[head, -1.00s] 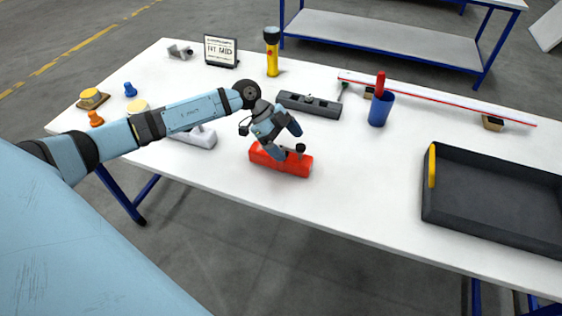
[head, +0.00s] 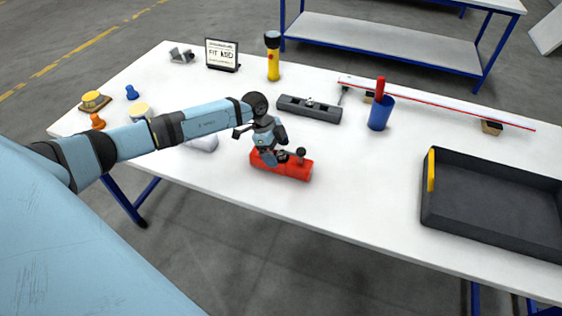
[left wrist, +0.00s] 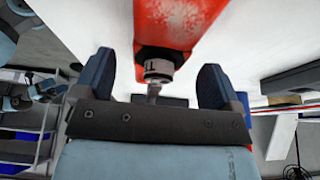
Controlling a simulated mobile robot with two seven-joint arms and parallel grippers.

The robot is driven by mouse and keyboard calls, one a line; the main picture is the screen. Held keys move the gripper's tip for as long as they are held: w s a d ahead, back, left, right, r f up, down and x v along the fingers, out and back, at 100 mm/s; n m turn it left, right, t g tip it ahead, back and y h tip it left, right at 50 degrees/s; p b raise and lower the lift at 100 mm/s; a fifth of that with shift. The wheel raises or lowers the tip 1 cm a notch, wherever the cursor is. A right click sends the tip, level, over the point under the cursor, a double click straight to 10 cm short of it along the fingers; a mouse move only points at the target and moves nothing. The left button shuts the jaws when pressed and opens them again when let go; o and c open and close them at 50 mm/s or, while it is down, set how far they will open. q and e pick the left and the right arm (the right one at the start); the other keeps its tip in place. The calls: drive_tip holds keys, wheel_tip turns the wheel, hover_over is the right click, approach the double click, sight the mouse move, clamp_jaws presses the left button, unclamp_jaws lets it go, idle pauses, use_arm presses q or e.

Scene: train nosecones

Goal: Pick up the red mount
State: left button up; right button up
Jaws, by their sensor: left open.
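The red mount (head: 292,173) lies on the white table near its front edge, a block with a small dark knob (head: 300,152) on its right part. My left gripper (head: 273,153) is at the mount's left and middle part in the head view, hiding some of it. In the left wrist view, the gripper's two blue fingers (left wrist: 158,78) stand apart. The worn red mount (left wrist: 180,22) shows at the top, and a dark and silver cylindrical part (left wrist: 157,66) lies between the fingers. Whether a finger touches it, I cannot tell. My right gripper is not in view.
A dark grey block (head: 309,109) lies behind the mount, and a blue cup (head: 380,114) stands to the right. A black tray (head: 478,237) with a yellow handle is at far right. A light grey part (head: 203,143) sits under my left arm. Table between mount and tray is clear.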

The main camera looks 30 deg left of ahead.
sight(281, 158)
use_arm(q)
drive_tip(key=x, duration=0.3)
drive_tip(key=shift+d+f, duration=0.15)
drive_tip(key=shift+f, duration=0.05)
drive_tip(key=shift+c, duration=0.2)
drive_tip(key=c, duration=1.1)
drive_tip(key=shift+o, duration=0.2)
drive_tip(key=shift+r, duration=0.2)
